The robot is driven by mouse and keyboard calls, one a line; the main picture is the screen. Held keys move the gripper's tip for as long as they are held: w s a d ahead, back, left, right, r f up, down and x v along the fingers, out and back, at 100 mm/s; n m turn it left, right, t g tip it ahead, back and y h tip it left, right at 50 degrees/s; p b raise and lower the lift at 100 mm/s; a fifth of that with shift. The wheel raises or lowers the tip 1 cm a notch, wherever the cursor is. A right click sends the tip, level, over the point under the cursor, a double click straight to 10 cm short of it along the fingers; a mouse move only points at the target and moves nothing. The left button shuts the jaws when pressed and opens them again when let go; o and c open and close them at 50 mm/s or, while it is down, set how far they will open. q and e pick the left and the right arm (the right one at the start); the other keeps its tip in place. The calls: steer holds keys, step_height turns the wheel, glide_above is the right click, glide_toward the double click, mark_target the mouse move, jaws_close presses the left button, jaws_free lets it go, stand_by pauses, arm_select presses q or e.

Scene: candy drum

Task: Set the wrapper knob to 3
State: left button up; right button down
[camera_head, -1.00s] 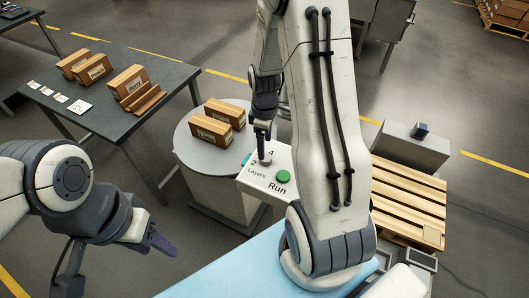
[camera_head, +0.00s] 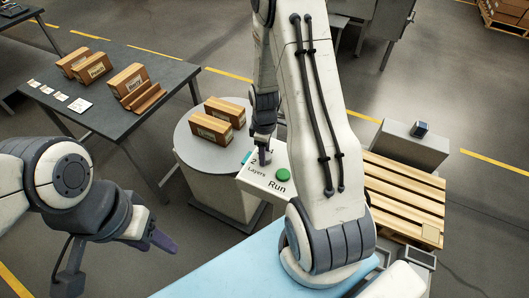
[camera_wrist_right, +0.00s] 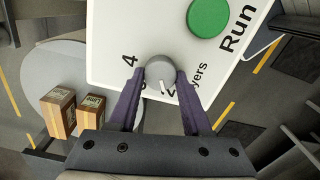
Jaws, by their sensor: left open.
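The wrapper knob (camera_wrist_right: 160,71) is a grey round knob with a white pointer line on a white panel (camera_wrist_right: 110,45). In the right wrist view its pointer aims down and slightly right, towards the partly hidden 2. The 4 is clear at upper left; the mark between them is mostly covered by a finger. My right gripper (camera_wrist_right: 160,80) has one purple finger on each side of the knob, very close; whether they press on it I cannot tell. In the head view, my right gripper (camera_head: 263,150) is down at the panel. My left gripper (camera_head: 160,240) is open and empty at lower left.
A green Run button (camera_head: 283,174) is beside the knob. A round turntable (camera_head: 188,148) with boxes (camera_head: 212,128) stands left of the panel. A dark table (camera_head: 120,110) with more boxes is at upper left. A wooden pallet (camera_head: 400,190) lies right of my right arm.

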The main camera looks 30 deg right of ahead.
steer(key=shift+m, duration=0.3)
steer(key=m, duration=0.5)
steer(key=shift+d, duration=0.1)
steer(key=m, duration=0.6)
steer(key=shift+w+d+r, duration=0.1)
steer(key=shift+d, duration=0.05)
stand_by(0.3)
steer(key=shift+c, duration=1.7)
jaws_free()
step_height(320, 180, up, 10)
steer(key=shift+r+b, duration=0.2)
steer(key=shift+b, duration=0.2)
